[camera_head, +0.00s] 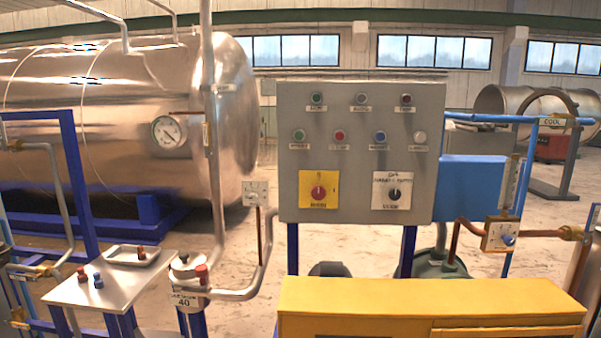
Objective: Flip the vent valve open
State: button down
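No valve carries a label that I can read as vent, so I cannot tell which one is the vent valve. A small brass fitting (15,145) and another brass fitting (38,270) sit on pipes at the left edge. A red-capped fitting (201,274) stands beside a metal pot on the pipe left of centre. A square box with a blue knob (508,240) joins the copper pipe at the right. Handle positions are too small to read. My gripper is not in view.
A grey control panel (262,160) with buttons and two rotary switches stands at centre. A yellow cabinet (430,296) fills the lower right. A steel table (75,288) holds small knobs and a tray. The large steel chamber (110,110) is behind. Open floor shows between them.

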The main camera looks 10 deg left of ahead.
aim_at(213, 88)
jog(key=i+j+u, duration=0.1)
jog(key=i+j, duration=0.8)
jog(key=j, duration=0.1)
